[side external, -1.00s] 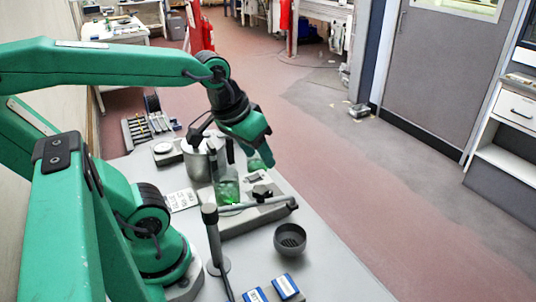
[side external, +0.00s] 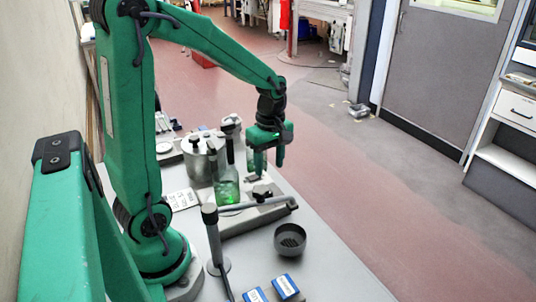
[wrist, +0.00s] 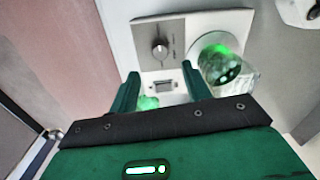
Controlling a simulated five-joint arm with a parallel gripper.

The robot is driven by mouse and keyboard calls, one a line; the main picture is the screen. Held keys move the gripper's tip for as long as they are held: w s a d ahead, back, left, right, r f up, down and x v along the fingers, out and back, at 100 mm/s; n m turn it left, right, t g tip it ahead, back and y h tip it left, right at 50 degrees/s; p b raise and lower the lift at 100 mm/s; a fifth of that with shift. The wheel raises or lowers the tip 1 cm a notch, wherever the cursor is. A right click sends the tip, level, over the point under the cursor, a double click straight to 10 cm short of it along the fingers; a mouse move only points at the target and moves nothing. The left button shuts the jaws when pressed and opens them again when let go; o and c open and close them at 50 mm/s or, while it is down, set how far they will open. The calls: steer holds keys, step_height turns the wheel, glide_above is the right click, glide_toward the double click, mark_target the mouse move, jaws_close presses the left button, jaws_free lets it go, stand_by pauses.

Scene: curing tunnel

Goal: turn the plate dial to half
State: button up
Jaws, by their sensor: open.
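A glass flask (side external: 228,190) with green liquid stands on the plate; in the wrist view the flask (wrist: 228,70) is right of the dial. My gripper (side external: 269,167) is open above the dial, pointing down. In the wrist view, the dial lies just beyond and between the fingertips (wrist: 161,72). Contact is not visible.
A grey bowl (side external: 290,240) and blue-labelled boxes (side external: 285,287) are nearer. A metal pot (side external: 198,160) is behind left. A lettered card (side external: 182,199) lies left of the plate.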

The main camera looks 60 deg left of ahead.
steer(key=shift+w+a+f+n, duration=0.1)
steer(key=shift+a+f+n, duration=0.15)
steer(key=shift+f+n, duration=0.15)
steer(key=shift+f, duration=0.1)
steer(key=shift+s+f, duration=0.2)
steer(key=shift+f, duration=3.6)
steer(key=c, duration=1)
